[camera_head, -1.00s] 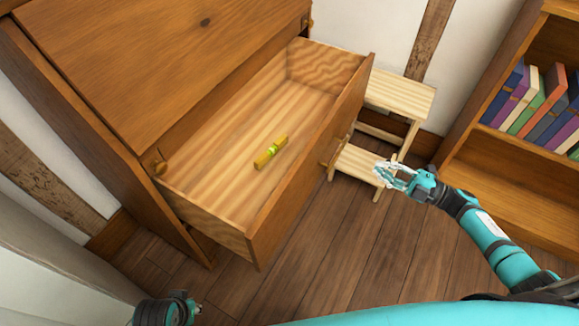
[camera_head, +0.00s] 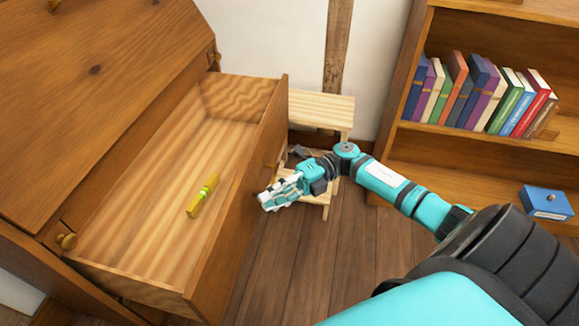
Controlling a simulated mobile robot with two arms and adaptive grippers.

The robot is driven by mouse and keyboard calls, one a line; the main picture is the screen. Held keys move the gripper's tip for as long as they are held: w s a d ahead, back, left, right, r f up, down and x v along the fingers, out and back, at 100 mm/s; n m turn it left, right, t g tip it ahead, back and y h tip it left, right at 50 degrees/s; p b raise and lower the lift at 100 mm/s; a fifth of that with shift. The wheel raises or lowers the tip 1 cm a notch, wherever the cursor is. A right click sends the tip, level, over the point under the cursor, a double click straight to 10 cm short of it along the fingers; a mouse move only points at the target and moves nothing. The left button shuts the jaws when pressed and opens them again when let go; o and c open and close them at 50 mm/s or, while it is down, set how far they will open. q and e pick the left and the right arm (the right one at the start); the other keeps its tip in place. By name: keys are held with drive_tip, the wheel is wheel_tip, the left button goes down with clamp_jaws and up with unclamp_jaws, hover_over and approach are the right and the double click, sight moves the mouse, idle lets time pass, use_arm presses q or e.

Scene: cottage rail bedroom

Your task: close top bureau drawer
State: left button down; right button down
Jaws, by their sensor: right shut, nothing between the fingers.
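The wooden bureau (camera_head: 110,80) stands at the left with its slanted lid closed. Its top drawer (camera_head: 245,190) is pulled well out. A yellow rolled item with a green band (camera_head: 203,195) lies inside the drawer. My right gripper (camera_head: 264,205) is shut and empty, just in front of the drawer's outer face. I cannot tell whether its fingertips touch the face. The arm hides part of the space in front of the drawer. My left gripper is not in view.
A light wooden step stool (camera_head: 322,108) stands behind my right arm, close to the drawer's far end. A bookshelf (camera_head: 490,148) with several books is at the right, with a blue box (camera_head: 546,202) on its low shelf. Wooden floor (camera_head: 295,265) is open before the drawer.

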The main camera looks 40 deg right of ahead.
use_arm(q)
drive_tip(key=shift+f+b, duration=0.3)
use_arm(e)
drive_tip(key=shift+w+a, duration=1.45)
drive_tip(key=shift+w, duration=0.1)
drive_tip(key=shift+w, duration=0.1)
